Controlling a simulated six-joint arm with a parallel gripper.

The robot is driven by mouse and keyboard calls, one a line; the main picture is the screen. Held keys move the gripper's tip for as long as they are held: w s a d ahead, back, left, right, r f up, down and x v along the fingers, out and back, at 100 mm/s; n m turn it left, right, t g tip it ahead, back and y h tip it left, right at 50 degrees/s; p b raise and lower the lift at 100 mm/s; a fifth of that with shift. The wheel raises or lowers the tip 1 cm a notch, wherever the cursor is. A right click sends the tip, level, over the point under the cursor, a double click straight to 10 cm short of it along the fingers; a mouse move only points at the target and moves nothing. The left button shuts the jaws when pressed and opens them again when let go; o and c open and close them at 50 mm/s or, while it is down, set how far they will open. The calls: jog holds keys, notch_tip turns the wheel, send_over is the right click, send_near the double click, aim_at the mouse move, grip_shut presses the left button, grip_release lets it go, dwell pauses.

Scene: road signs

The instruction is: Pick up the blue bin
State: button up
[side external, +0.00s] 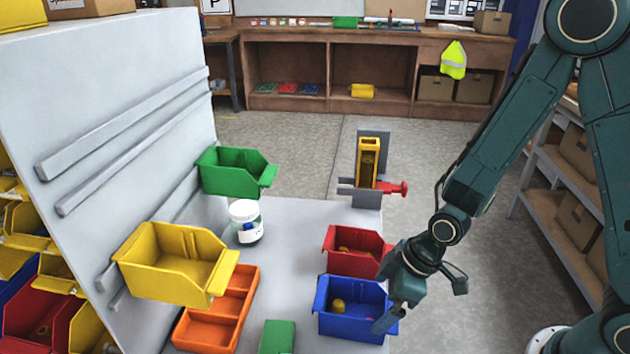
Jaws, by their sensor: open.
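The blue bin (355,325) stands on the grey work surface at the front, with a small yellow item and other small contents inside. My gripper (418,305) is at the bin's right side, pointing down. One finger is in front of the bin's right edge; whether it touches the bin cannot be told. My gripper is open and holds nothing that I can see.
A red bin (345,238) stands right behind the blue bin. A yellow bin (175,258) and green bin (235,170) are by the panel at left. An orange tray (232,305), white jar (246,222) and green box (278,337) are on the surface. A yellow-and-red fixture (368,160) stands behind.

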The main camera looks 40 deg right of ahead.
aim_at(369, 309)
jog(key=shift+a+f, duration=0.1)
jog(key=shift+f, duration=0.15)
jog(key=shift+x, duration=2.5)
jog(key=shift+w+a+r, duration=0.1)
jog(key=shift+w, duration=0.05)
jog(key=c, duration=0.8)
jog(key=shift+c, duration=0.2)
jog(key=shift+r, duration=0.15)
notch_tip(369, 309, up, 20)
